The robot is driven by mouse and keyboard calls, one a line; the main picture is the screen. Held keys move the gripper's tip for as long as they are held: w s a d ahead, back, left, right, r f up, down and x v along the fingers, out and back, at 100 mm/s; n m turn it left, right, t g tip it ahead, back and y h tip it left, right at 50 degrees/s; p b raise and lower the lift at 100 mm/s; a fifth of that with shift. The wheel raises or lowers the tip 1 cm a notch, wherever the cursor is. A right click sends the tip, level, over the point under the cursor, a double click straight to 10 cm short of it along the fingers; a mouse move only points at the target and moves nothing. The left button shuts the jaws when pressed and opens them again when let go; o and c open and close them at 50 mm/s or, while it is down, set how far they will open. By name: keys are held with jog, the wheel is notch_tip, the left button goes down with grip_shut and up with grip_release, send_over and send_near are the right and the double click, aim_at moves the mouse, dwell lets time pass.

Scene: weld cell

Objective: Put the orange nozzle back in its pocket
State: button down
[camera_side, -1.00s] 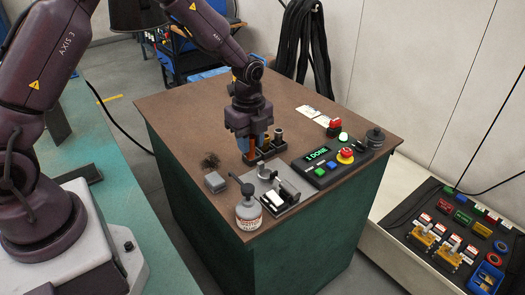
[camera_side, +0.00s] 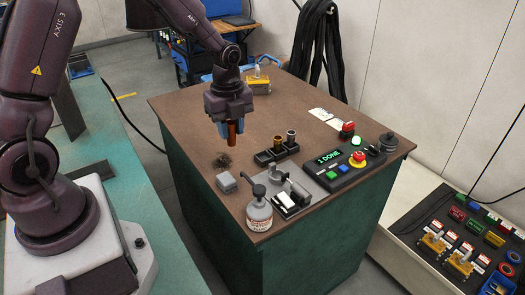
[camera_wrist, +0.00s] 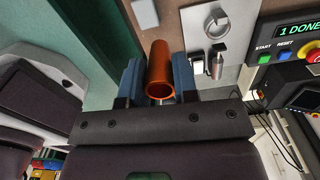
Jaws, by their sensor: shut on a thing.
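The orange nozzle (camera_side: 232,136) is held upright between the blue fingers of my gripper (camera_side: 231,128), above the left part of the brown table. In the wrist view the orange nozzle (camera_wrist: 159,72) points away, its open round end towards the camera, with a blue finger on each side. The black pocket rack (camera_side: 264,158) stands on the table to the right of and below my gripper, apart from the nozzle. A brass nozzle (camera_side: 277,144) and a darker nozzle (camera_side: 291,138) stand in it. Its left pocket looks empty. The rack does not clearly show in the wrist view.
In front of the rack are a grey plate with a metal fixture (camera_side: 291,195), a grey bottle (camera_side: 258,214) and a grey block (camera_side: 226,182). A dark wiry tuft (camera_side: 222,160) lies left of the rack. The control box (camera_side: 345,168) reading "1 DONE" stands to its right.

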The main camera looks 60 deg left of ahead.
jog(key=w+f, duration=0.2)
jog(key=w, duration=0.1)
jog(key=w+a+f, duration=0.1)
jog(key=w+f, duration=0.2)
jog(key=w, duration=0.1)
jog(key=w+a+f, duration=0.1)
jog(key=w+f, duration=0.2)
jog(key=shift+w+a+f, duration=0.1)
jog(key=shift+w+a, duration=0.1)
jog(key=shift+w+f, duration=0.15)
jog(key=shift+f, duration=0.75)
jog(key=shift+w+f, duration=0.1)
jog(key=shift+f, duration=0.8)
jog(key=shift+f, duration=0.1)
jog(key=c, duration=1.2)
grip_release()
jog(key=shift+o, duration=0.2)
